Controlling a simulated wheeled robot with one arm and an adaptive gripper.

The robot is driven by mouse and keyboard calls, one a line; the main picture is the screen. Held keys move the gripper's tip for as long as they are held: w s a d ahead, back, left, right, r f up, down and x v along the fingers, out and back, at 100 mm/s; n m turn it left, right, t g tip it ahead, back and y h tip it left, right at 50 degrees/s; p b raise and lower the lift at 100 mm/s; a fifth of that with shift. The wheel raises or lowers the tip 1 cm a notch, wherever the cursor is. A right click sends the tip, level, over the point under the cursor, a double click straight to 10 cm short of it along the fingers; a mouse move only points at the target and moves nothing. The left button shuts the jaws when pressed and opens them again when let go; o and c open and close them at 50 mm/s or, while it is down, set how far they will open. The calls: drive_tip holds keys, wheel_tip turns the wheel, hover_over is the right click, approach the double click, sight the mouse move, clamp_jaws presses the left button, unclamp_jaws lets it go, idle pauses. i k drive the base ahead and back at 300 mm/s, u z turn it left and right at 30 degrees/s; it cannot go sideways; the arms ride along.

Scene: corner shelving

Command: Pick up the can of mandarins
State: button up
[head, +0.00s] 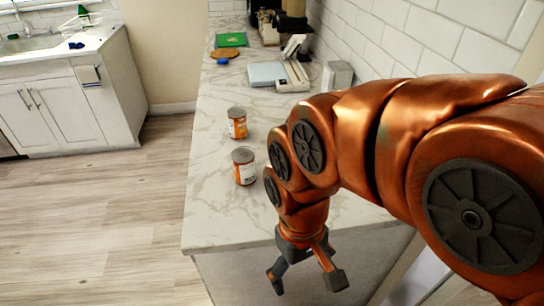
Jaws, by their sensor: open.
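Two cans stand upright on the marble counter (212,205), near its left edge. The farther can (237,124) has an orange label with a pale part. The nearer can (244,168) has a white and orange label and a dark grey lid. The labels are too small to read, so I cannot tell which one holds mandarins. My gripper (305,279) is open and empty, pointing down in front of the counter's near edge. It is apart from both cans, to the right of and nearer than the closer one.
Farther back on the counter are a scale-like device (267,74), a green board (231,40), a round brown board (225,53) and a blue item (222,61). A tiled wall (430,35) bounds the right side. Open floor (100,215) lies left.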

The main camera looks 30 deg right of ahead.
sight(243, 158)
drive_tip(key=z, duration=2.45)
drive_tip(key=k, duration=1.3)
drive_tip(key=u, duration=2.05)
drive_tip(key=i, duration=0.5)
drive_tip(key=z, duration=0.05)
